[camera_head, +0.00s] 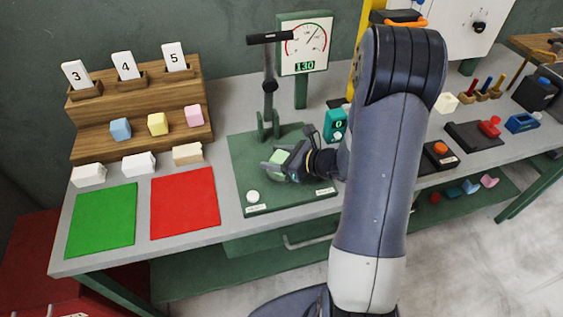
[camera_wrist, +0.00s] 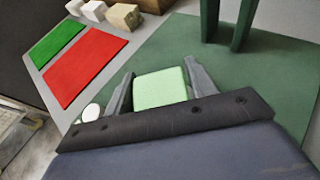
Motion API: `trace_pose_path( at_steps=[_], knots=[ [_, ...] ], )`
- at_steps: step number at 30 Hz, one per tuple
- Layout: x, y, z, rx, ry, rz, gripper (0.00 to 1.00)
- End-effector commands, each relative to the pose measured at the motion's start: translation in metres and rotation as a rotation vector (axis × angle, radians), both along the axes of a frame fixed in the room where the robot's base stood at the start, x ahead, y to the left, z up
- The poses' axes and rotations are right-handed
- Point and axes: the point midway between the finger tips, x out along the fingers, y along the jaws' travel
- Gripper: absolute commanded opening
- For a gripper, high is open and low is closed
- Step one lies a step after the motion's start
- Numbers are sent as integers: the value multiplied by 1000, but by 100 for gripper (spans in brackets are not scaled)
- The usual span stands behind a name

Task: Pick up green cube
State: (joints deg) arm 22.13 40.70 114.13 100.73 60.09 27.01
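The pale green cube (camera_wrist: 160,88) sits between the two fingers of my gripper (camera_wrist: 160,68) in the wrist view. Narrow gaps seem to show between the cube's sides and the fingers, so my gripper looks open around it; contact at the fingertips is hard to judge. In the head view the green cube (camera_head: 279,158) shows at the end of my gripper (camera_head: 277,165), low over the dark green base plate (camera_head: 245,165) of the press. The cube's underside is hidden.
The press column (camera_head: 269,85) and the dial gauge (camera_head: 304,45) stand behind my gripper. A white button (camera_head: 253,197) is on the plate's front left. Red (camera_head: 185,203) and green (camera_head: 101,220) mats lie left. A wooden stepped rack (camera_head: 140,105) holds blue, yellow and pink cubes.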

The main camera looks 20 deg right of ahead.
Motion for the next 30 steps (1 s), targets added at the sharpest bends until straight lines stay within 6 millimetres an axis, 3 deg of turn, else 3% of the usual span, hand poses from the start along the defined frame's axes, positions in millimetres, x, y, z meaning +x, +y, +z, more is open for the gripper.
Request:
trace_pose_path(
  at_steps=[12,20,30],
  knots=[
    [0,0,0,0,0,0,20],
    [0,0,5,-1,-2,0,20],
    [0,0,56,-3,-6,0,20]
  ],
)
